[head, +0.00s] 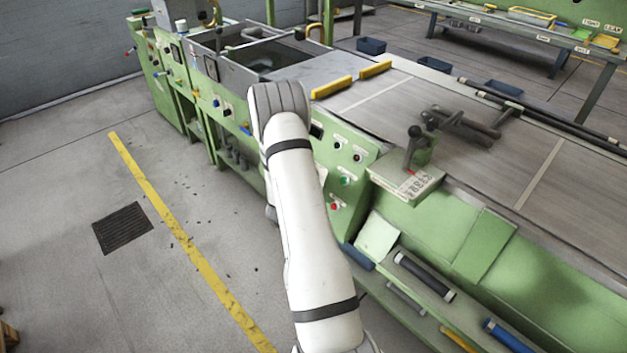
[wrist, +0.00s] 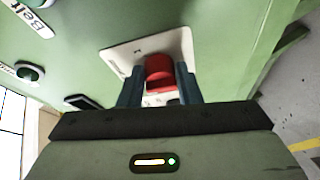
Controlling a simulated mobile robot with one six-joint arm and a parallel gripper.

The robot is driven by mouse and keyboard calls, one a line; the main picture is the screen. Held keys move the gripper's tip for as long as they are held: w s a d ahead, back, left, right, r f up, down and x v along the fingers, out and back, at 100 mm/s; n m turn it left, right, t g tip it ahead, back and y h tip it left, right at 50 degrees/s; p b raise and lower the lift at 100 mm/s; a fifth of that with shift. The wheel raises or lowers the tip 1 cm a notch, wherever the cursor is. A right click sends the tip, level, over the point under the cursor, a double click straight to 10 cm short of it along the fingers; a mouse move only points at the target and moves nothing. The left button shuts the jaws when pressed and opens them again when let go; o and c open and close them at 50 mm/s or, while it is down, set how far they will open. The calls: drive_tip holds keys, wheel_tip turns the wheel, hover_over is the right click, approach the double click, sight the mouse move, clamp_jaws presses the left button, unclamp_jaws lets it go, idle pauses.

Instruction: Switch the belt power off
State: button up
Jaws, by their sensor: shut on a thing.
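In the wrist view a red switch knob (wrist: 159,72) stands on a white plate (wrist: 120,54) on the green machine panel. My gripper (wrist: 159,82) is shut on the red knob, with one dark finger on each side of it. A "Belt" label (wrist: 28,16) is at the upper left of the same panel. In the head view my white arm reaches to the machine front, and it hides my gripper and the held knob.
A green knob (wrist: 30,72) sits left on the panel. In the head view a control panel (head: 342,170) with several knobs is right of my arm. A lever box (head: 410,180) juts out beside the conveyor belt (head: 560,190). The floor at left is clear around a drain grate (head: 122,228).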

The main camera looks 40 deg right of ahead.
drive_tip(key=shift+w+r, duration=0.1)
drive_tip(key=shift+w, duration=0.1)
drive_tip(key=o, duration=1)
drive_tip(key=shift+s, duration=0.1)
drive_tip(key=shift+c, duration=0.2)
drive_tip(key=v, duration=0.8)
drive_tip(key=shift+d, duration=0.1)
